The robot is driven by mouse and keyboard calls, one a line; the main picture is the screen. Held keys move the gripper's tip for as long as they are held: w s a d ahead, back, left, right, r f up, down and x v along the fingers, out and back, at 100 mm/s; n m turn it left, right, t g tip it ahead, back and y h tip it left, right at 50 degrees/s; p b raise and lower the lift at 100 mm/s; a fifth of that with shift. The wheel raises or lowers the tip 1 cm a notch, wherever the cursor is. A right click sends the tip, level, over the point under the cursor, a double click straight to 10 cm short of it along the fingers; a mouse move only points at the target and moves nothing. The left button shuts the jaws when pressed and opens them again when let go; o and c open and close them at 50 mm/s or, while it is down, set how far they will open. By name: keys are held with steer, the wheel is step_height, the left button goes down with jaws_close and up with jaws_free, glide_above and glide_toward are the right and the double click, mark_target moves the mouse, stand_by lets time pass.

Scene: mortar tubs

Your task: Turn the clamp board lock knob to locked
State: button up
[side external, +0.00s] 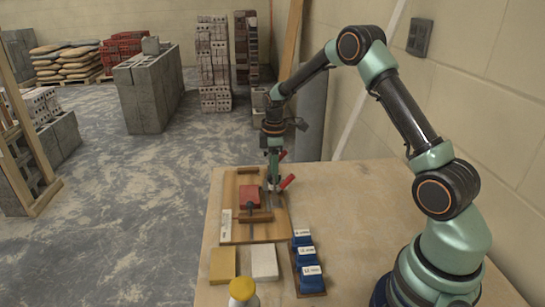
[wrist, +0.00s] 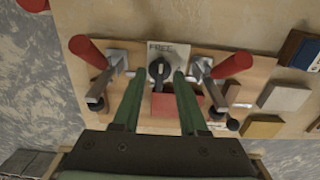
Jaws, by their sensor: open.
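The clamp board (side external: 235,180) is a wooden board on the bench. In the wrist view, its black lock knob (wrist: 160,69) sits on a pale plate (wrist: 181,50) marked "FREE"; the knob's bar lies roughly up and down in the picture. In the side external view I cannot make out the knob. My gripper (wrist: 158,78) is open, with one green finger on each side of the knob in the wrist view; I cannot tell whether they touch it. The gripper also shows low over the board's far end in the side external view (side external: 274,182).
Two red-handled clamps (wrist: 87,51) (wrist: 232,65) flank the knob closely. A red block (side external: 249,196) lies on the board. Yellow (side external: 222,264) and white (side external: 264,262) blocks, blue tubs (side external: 306,255) and a yellow-topped container (side external: 242,289) stand nearer. The bench's right part is mostly clear.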

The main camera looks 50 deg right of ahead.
steer(key=shift+f, duration=0.2)
steer(key=shift+c, duration=0.3)
jaws_close()
